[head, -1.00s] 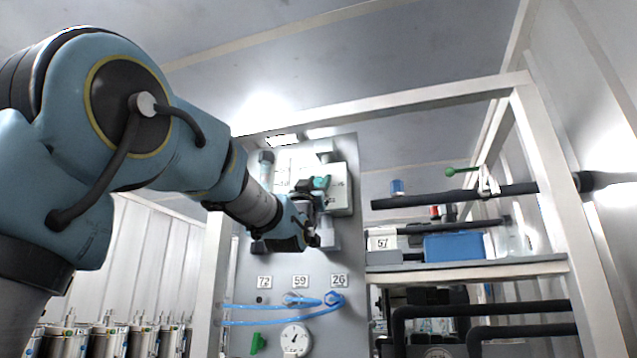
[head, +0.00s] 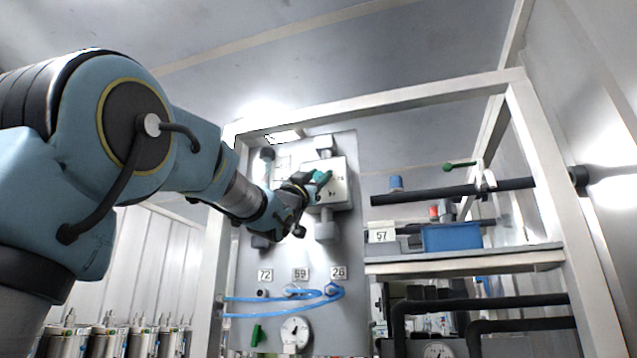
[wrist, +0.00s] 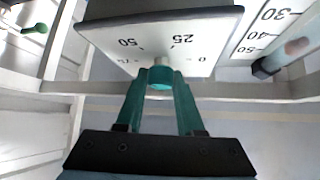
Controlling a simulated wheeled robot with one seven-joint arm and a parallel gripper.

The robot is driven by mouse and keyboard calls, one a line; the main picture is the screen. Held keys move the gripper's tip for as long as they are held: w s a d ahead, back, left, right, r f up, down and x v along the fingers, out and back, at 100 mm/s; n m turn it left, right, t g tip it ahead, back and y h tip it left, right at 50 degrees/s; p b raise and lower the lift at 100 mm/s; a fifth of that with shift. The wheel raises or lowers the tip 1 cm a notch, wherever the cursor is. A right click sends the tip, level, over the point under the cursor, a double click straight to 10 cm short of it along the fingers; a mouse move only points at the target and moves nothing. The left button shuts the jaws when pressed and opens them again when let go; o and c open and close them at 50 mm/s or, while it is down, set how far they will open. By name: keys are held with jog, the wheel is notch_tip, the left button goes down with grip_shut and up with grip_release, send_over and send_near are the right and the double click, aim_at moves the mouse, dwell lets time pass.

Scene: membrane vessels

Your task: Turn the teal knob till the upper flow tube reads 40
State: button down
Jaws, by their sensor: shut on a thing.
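The teal knob (wrist: 160,78) sits on a white dial plate (wrist: 205,40) marked 0, 25 and 50, with a further mark partly hidden; it shows upside down in the wrist view. My gripper (wrist: 160,82) has its teal fingers closed around the knob. In the head view my gripper (head: 321,177) is at the front of the grey valve box (head: 342,190). A clear flow tube (wrist: 292,50) with scale marks 30, 40 and 50 shows at the wrist view's right edge. Its reading cannot be made out. In the head view a tube (head: 267,165) stands left of the box, partly behind my arm.
Blue hoses (head: 270,304), a round gauge (head: 295,332) and a green handle (head: 257,335) are low on the panel. A shelf at right bears a blue bin (head: 452,237) and a 57 card (head: 381,233). A white frame post (head: 545,190) stands at right.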

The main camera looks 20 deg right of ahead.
jog(key=c, duration=0.5)
grip_release()
jog(key=b+v, duration=0.6)
jog(key=v, duration=0.4)
jog(key=shift+s+a+f, duration=0.15)
jog(key=shift+a+f, duration=0.1)
jog(key=shift+f, duration=0.05)
jog(key=shift+a, duration=0.1)
